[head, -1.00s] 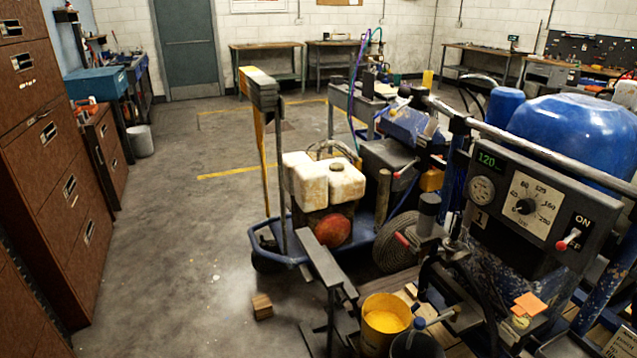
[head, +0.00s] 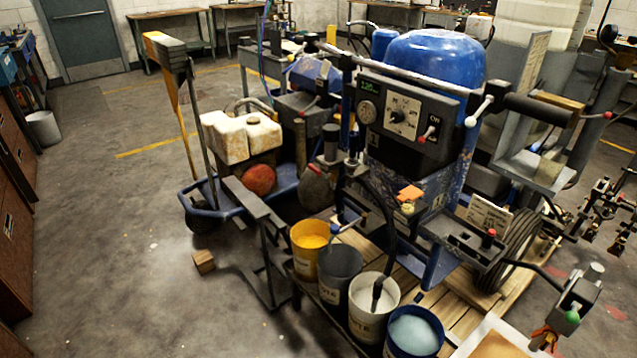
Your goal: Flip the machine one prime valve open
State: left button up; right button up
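The line striper marked as machine one (head: 410,180) stands at centre right, with a blue tank (head: 432,62) behind its dark control panel (head: 376,92). The panel carries a gauge, a round dial (head: 402,116) and a red-tipped switch (head: 430,133) beside the word ON. A red knob (head: 490,234) sits on a dark block at the machine's lower right. A small blue-handled fitting (head: 335,229) is near the yellow bucket. I cannot tell for certain which part is the prime valve or how it is set. Neither of my grippers is in view.
A yellow bucket (head: 308,262), a grey bucket (head: 338,285), a white bucket (head: 372,325) and a blue bucket (head: 414,340) stand in front of the machine. Another striper with white containers (head: 240,137) is at left. A wood block (head: 204,262) lies on open floor.

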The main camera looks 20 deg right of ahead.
aim_at(317, 171)
jog(key=u, duration=0.2)
jog(key=i, duration=1.25)
jog(key=u, duration=0.4)
jog(key=i, duration=0.6)
jog(key=z, duration=2.7)
